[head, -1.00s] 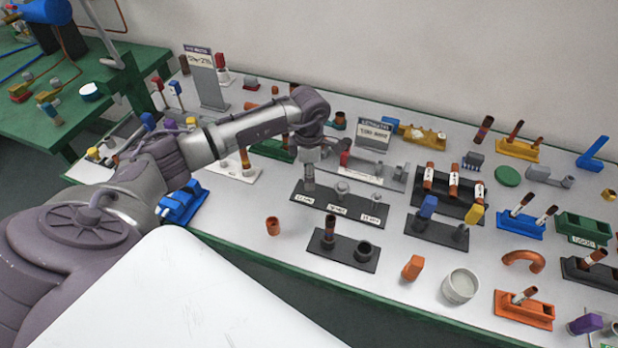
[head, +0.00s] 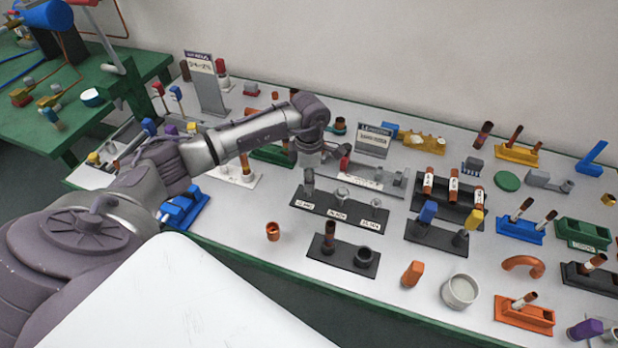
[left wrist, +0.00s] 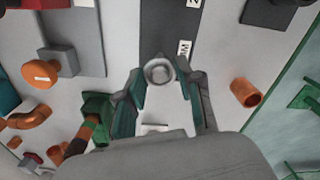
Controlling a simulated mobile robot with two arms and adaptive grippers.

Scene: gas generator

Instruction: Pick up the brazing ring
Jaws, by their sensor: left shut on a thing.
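My left gripper (head: 308,180) reaches down at the left end of a black holder (head: 325,207) with several labelled places. In the left wrist view, the left gripper (left wrist: 158,80) is shut on a small grey round piece with a ring-shaped top (left wrist: 159,70), which appears to be the brazing ring. The black holder strip (left wrist: 168,30) runs behind it there. I cannot tell whether the piece still touches the holder. Other grey round pieces sit at the holder's middle (head: 342,194) and right (head: 376,200). My right gripper is not in view.
A small copper cup (head: 272,231) stands left of a black block with two posts (head: 342,255). It also shows in the left wrist view (left wrist: 246,92). A grey base with a sign (head: 372,143) lies behind the holder. Many fittings crowd the table's right.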

